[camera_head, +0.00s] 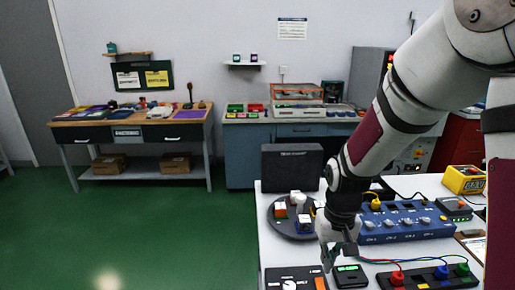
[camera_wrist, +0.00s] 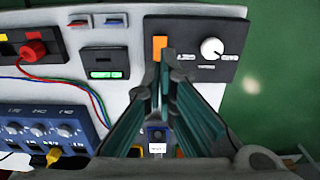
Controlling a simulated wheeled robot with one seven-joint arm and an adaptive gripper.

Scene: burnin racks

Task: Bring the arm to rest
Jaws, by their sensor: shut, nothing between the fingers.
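My arm reaches down from the upper right in the head view. My gripper (camera_head: 335,258) points down over the near part of the white table (camera_head: 262,225). In the wrist view the two fingers of my gripper (camera_wrist: 166,58) meet at their tips, shut and empty. The tips show beside the orange patch of a dark panel with a white knob (camera_wrist: 211,48). A small dark meter with a green display (camera_head: 349,275) lies close to the gripper; it also shows in the wrist view (camera_wrist: 101,63). I cannot tell the exact height of the fingertips above the table.
A blue multi-channel box (camera_head: 405,222) stands right of the gripper, with coloured cables near it. A round dark tray (camera_head: 281,227) with small blocks and a black case (camera_head: 291,167) stand behind. A yellow device (camera_head: 465,180) is farther right. Green floor (camera_head: 150,235) lies open at left.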

